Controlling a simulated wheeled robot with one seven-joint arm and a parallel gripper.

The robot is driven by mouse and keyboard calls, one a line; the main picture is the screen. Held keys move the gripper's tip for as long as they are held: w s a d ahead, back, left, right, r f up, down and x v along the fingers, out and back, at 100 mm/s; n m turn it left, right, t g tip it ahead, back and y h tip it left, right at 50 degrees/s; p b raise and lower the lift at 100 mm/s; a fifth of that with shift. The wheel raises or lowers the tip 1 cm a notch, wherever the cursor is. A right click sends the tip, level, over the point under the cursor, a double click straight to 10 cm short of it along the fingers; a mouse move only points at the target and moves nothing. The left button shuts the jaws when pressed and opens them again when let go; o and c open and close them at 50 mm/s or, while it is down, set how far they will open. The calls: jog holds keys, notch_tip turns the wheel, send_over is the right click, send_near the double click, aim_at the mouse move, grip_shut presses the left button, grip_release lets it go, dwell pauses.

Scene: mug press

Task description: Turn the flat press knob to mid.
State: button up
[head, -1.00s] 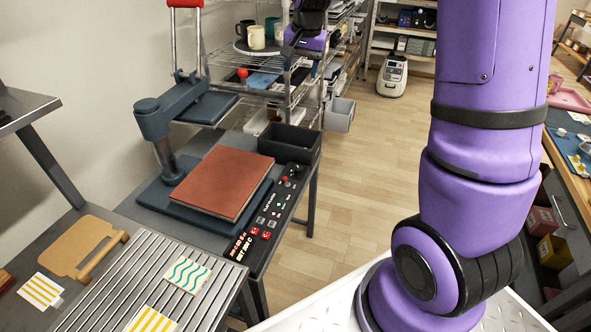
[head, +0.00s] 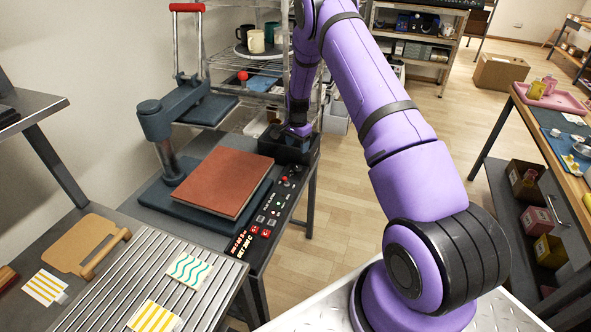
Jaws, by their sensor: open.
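The flat press has a dark blue-grey frame (head: 160,125), a raised upper plate (head: 210,109) and a red-handled lever (head: 187,8). Its black control panel (head: 262,220) runs along the right edge of the press table, with lit red displays and several small buttons. A dark knob (head: 296,170) seems to sit at the panel's far end, beside a red button (head: 285,180); its setting is too small to read. My gripper (head: 294,146) points down at the black bin, just beyond the panel's far end. It is open; its fingertips are small and partly hidden.
A brown-red slab (head: 220,182) lies on the press base. A black bin (head: 268,146) stands behind the panel, close to my gripper. A wire shelf (head: 262,66) with mugs rises behind. A ribbed metal surface (head: 130,280) with patterned cards is in front.

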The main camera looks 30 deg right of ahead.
aim_at(297, 169)
notch_tip(297, 169, down, 12)
jog(key=shift+r, duration=0.1)
dwell(0.5)
jog(key=c, duration=0.9)
